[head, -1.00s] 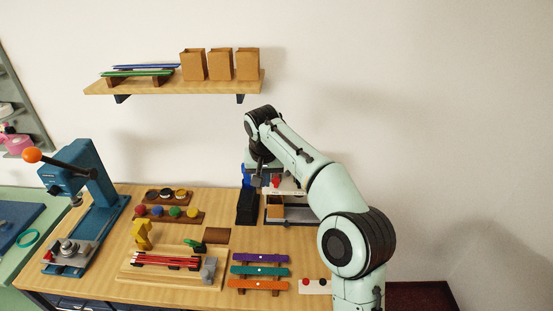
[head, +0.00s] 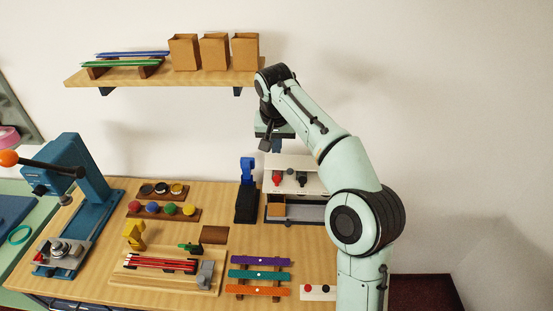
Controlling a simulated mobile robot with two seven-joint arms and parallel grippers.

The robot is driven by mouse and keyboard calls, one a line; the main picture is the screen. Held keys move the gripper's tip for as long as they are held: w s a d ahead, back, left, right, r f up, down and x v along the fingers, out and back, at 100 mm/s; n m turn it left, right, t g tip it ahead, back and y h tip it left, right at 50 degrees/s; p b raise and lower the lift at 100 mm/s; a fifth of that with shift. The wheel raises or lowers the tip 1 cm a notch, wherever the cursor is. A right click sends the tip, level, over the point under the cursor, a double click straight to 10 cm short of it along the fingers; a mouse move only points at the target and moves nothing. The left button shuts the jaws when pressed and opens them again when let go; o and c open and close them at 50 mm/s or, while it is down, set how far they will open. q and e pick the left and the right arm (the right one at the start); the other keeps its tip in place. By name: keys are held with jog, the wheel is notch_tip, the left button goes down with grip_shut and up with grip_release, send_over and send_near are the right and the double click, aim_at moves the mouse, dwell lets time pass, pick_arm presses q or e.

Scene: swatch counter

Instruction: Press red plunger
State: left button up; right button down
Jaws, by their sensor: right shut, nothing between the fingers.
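The red plunger (head: 277,178) stands on the front of a white-topped dispenser (head: 309,162) at the back right of the counter. A dark plunger (head: 302,179) is to its right on the same unit. My right gripper (head: 265,146) is shut and empty, above and slightly left of the red plunger, with a visible gap between them in the picture. How far the red plunger is pushed in cannot be told. My left gripper is out of view.
A blue-and-black upright tool (head: 247,190) stands close left of the dispenser. A white card (head: 318,291) with red and black dots lies at the front right. Coloured strips (head: 259,274) lie on a rack. A shelf (head: 160,76) with brown boxes (head: 214,52) hangs above.

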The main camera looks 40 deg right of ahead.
aim_at(277, 178)
jog(key=x, duration=0.4)
jog(key=b+x, duration=0.1)
jog(key=x, duration=0.3)
jog(key=s+b+x, duration=0.1)
jog(key=x, duration=0.4)
jog(key=shift+a+f, duration=0.15)
jog(key=shift+a, duration=0.25)
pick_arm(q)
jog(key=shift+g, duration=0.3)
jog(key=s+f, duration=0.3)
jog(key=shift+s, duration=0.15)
